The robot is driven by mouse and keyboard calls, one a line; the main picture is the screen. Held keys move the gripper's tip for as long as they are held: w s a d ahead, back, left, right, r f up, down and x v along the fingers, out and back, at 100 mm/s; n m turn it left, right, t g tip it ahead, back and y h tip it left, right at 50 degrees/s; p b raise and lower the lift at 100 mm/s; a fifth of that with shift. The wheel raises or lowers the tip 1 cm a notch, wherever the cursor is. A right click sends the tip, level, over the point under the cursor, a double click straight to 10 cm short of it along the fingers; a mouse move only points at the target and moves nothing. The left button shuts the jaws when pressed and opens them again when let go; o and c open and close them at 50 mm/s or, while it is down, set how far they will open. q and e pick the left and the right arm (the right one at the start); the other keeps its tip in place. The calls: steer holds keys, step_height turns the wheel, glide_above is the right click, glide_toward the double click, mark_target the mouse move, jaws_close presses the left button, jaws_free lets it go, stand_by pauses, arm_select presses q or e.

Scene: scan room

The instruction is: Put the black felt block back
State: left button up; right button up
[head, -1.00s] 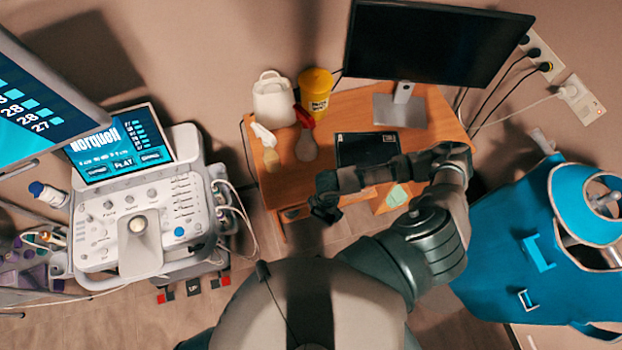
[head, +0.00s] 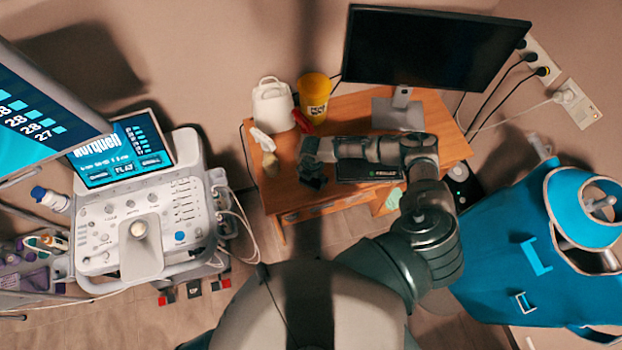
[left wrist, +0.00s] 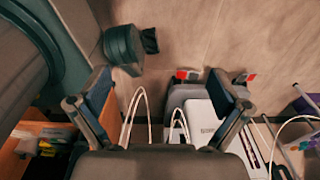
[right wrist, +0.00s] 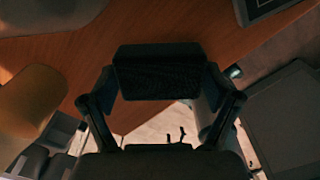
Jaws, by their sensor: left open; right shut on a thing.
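The black felt block (right wrist: 158,76) is a dark, flat-faced block between the fingers of my right gripper (right wrist: 160,88) in the right wrist view. That gripper is shut on it, and the orange wooden desk top (right wrist: 215,32) shows beyond. In the head view my right gripper (head: 312,168) is over the left front part of the desk (head: 450,138); a dark shape at its fingers is hard to make out. My left gripper (left wrist: 160,92) is open and empty in the left wrist view, above the floor and away from the desk. It does not show in the head view.
A white jug (head: 272,105), a yellow tub (head: 314,92) and a spray bottle (head: 265,142) stand at the desk's left. A monitor (head: 435,45) stands at the back. A dark laptop-like item (head: 370,174) lies partly under my arm. An ultrasound console (head: 140,215) stands left.

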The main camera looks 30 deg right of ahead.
steer(key=shift+d+f, duration=0.25)
steer(key=shift+f, duration=0.45)
steer(key=shift+c, duration=0.8)
steer(key=o, duration=0.8)
steer(key=shift+s+a, duration=0.1)
steer(key=shift+a, duration=0.1)
steer(key=shift+c, duration=0.2)
steer(key=shift+o, duration=0.5)
steer(key=shift+a, duration=0.15)
steer(key=shift+a+r, duration=0.1)
steer(key=shift+a, duration=0.15)
steer(key=shift+r, duration=0.2)
arm_select(q)
steer(key=shift+d+f+b, duration=0.25)
steer(key=shift+d+b, duration=0.05)
steer(key=shift+d, duration=0.1)
arm_select(e)
step_height(320, 180, up, 12)
steer(key=shift+f, duration=0.15)
